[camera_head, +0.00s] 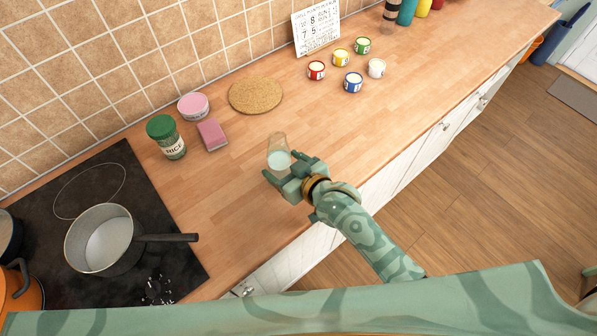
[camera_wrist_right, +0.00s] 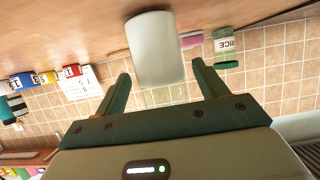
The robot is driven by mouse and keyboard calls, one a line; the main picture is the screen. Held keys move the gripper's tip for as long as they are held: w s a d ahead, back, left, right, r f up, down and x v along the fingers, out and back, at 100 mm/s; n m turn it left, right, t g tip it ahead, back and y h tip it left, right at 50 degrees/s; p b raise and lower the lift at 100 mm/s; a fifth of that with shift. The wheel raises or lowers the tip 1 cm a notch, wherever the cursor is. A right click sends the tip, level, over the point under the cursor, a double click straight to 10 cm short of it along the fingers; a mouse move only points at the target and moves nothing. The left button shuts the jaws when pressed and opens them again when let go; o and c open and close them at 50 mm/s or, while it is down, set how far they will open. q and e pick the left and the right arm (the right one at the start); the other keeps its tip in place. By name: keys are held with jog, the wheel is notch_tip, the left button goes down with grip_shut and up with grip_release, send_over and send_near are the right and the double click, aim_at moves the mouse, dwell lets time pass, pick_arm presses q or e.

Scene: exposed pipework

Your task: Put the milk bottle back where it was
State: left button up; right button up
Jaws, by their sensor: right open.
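The milk bottle (camera_head: 279,153), a small clear vessel with white content, stands upright on the wooden counter. In the right wrist view the bottle (camera_wrist_right: 155,48) appears upside down as a pale cylinder. My right gripper (camera_head: 285,168) is open at the bottle's near side. In the wrist view its two fingertips (camera_wrist_right: 161,70) lie on either side of the bottle, with gaps showing. I cannot tell how far the bottle reaches between the fingers. My left gripper is not in view.
Left of the bottle are a pink sponge (camera_head: 212,135), a rice jar (camera_head: 166,137) and a pink-lidded tub (camera_head: 193,106). A cork mat (camera_head: 256,95) lies behind. Small colored pots, including a red one (camera_head: 316,70), stand farther right. A pan (camera_head: 104,240) sits on the hob.

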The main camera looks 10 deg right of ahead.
jog(key=p+v, duration=0.1)
jog(key=v, duration=0.9)
jog(key=shift+p, duration=0.4)
jog(key=shift+s+d+r, duration=0.1)
